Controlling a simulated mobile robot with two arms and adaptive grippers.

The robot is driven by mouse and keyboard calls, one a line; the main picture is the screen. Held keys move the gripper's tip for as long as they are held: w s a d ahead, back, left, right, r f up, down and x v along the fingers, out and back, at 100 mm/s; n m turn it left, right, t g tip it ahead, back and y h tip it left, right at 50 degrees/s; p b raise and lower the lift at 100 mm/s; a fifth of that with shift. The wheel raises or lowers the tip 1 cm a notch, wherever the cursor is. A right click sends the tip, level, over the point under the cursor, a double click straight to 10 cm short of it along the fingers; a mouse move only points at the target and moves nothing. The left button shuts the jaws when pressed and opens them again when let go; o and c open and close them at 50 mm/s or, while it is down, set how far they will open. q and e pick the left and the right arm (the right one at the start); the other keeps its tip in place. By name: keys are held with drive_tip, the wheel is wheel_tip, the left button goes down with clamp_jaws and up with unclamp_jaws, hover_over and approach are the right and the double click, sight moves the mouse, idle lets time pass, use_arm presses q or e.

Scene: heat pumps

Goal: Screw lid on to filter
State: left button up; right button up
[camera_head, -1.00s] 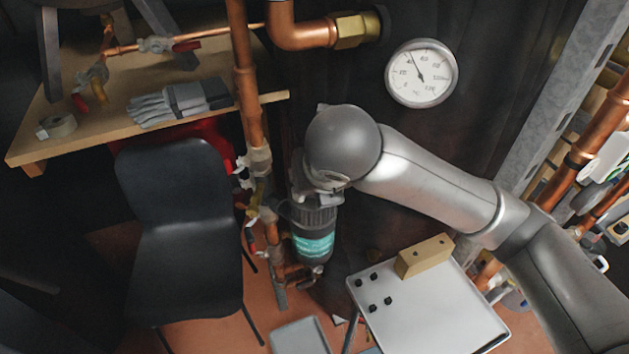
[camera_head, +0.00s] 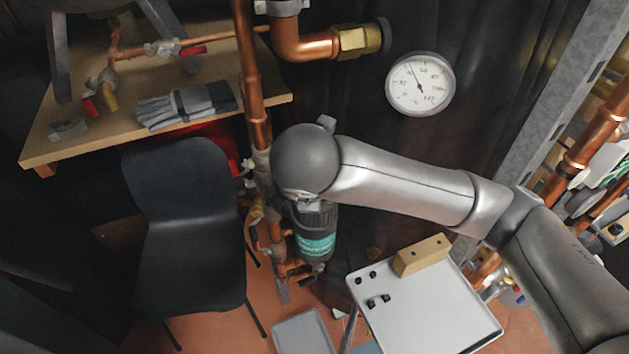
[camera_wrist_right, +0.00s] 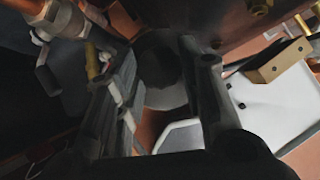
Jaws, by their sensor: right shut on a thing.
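The filter (camera_head: 315,243) is a dark upright cylinder with a teal label, standing by the copper pipes in the middle of the head view. Its black ribbed lid (camera_head: 322,219) sits at the top of the body; I cannot tell how tightly it is seated. My right gripper (camera_head: 312,205) comes down on the lid from above, mostly hidden under my wrist. In the right wrist view its two fingers (camera_wrist_right: 160,85) are on either side of the dark round lid (camera_wrist_right: 158,62), shut on it. My left gripper is not in view.
Copper pipes (camera_head: 249,75) run close on the left of the filter. A white tray table (camera_head: 430,310) with a wooden block (camera_head: 421,255) and several black pieces stands at right. A black chair (camera_head: 190,230) and a wooden bench (camera_head: 90,140) with gloves (camera_head: 185,105) are at left.

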drive_tip(key=shift+w+r, duration=0.1)
drive_tip(key=shift+r, duration=0.15)
drive_tip(key=shift+r+p, duration=0.1)
drive_tip(key=shift+p, duration=0.35)
drive_tip(key=shift+a+m+h+p, duration=0.15)
drive_tip(key=shift+m+h+p, duration=0.65)
drive_tip(key=shift+m+p, duration=1.15)
drive_tip(key=shift+p, duration=0.6)
drive_tip(key=shift+w+h+p, duration=0.1)
drive_tip(key=shift+h+p, duration=0.2)
drive_tip(key=shift+p, duration=0.25)
drive_tip(key=o, duration=1.2)
drive_tip(key=shift+f+g, duration=0.25)
drive_tip(key=shift+g, duration=0.05)
